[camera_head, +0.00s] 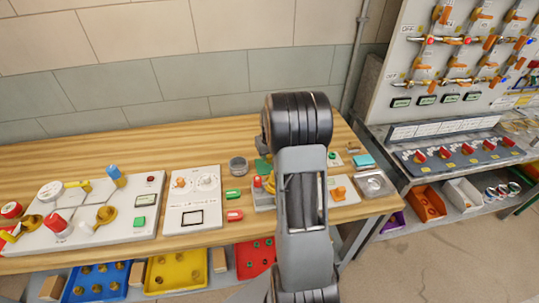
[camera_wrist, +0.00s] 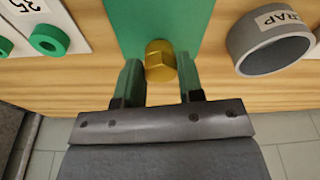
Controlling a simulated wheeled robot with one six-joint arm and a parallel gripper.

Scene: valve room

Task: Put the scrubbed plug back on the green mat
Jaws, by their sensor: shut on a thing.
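The plug (camera_wrist: 161,62) is a brass-coloured hex piece between the fingertips of my gripper (camera_wrist: 161,80) in the wrist view. My gripper is shut on it. The green mat (camera_wrist: 150,18) runs behind the plug in the wrist view. The plug overlaps the near end of the mat there. I cannot tell whether it touches the mat or hangs above it.
A grey round container (camera_wrist: 268,42) labelled SCRAP stands right of the mat in the wrist view. A green ring (camera_wrist: 47,39) lies at the left on a pale panel. In the head view a white panel with dials (camera_head: 193,200) and a valve board (camera_head: 85,220) occupy the bench's left.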

